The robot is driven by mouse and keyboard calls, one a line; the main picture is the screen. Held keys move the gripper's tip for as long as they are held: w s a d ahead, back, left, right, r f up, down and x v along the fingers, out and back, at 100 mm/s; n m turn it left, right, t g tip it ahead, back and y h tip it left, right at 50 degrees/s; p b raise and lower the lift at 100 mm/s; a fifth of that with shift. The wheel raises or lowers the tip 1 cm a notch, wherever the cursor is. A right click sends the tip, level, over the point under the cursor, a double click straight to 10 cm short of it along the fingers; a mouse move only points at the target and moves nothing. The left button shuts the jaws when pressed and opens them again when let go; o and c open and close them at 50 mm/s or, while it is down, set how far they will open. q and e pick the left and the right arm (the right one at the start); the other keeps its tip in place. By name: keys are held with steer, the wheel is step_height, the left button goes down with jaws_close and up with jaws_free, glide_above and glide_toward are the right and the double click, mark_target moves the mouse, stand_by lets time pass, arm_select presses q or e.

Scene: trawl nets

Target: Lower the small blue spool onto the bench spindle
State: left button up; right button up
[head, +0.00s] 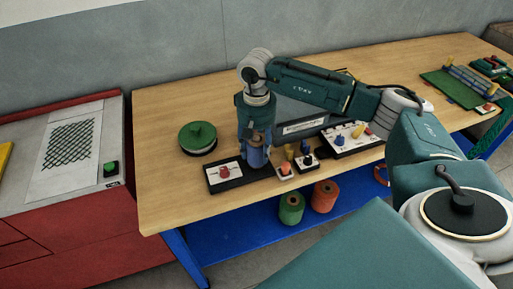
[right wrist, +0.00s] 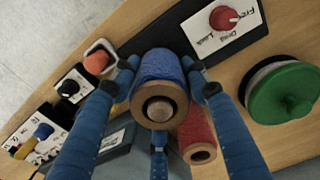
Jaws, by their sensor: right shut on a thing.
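The small blue spool (head: 256,158) is held upright in my right gripper (head: 256,139), low over the right end of a black base plate (head: 234,182). In the right wrist view, the fingers of this gripper close around the blue spool (right wrist: 158,72), whose brown end faces the camera. A pale round shape shows in its centre hole; I cannot tell whether it is the spindle's tip. The spindle is otherwise hidden by the spool and fingers. I cannot tell whether the spool touches the plate. My left gripper is not in view.
The plate has a red knob (head: 224,172). A green disc (head: 198,136) sits left; small control boxes (head: 285,171) stand right. Green (head: 291,208) and orange (head: 324,196) spools sit below the bench (head: 172,190).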

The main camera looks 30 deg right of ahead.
steer(key=o, duration=1.3)
step_height(320, 180, up, 12)
steer(key=shift+s+f, duration=0.1)
